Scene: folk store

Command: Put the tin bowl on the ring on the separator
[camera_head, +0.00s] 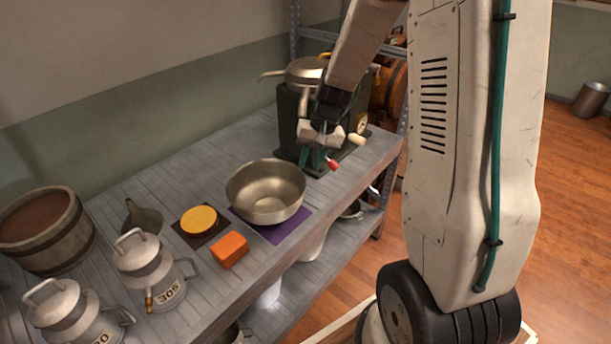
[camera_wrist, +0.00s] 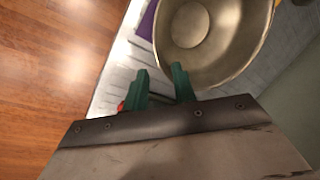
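The tin bowl (camera_head: 264,192) sits upright on a purple mat (camera_head: 289,229) near the table's front edge. It fills the top of the wrist view (camera_wrist: 228,62). My gripper (camera_head: 314,157) is over the table, behind and right of the bowl, near its rim. In the wrist view its green fingers (camera_wrist: 157,80) are apart with nothing gripped; one fingertip overlaps the bowl's rim, but contact cannot be told. The dark green separator (camera_head: 287,123) stands at the table's far end, with a spouted metal pan (camera_head: 304,72) on top. My arm partly hides it; I cannot make out the ring.
An orange block (camera_head: 230,249), a yellow disc (camera_head: 198,219) on a dark mat, a funnel (camera_head: 142,217), a milk can (camera_head: 150,272) and a wooden bucket (camera_head: 47,232) stand left of the bowl. Table (camera_head: 188,165) space behind the bowl is clear.

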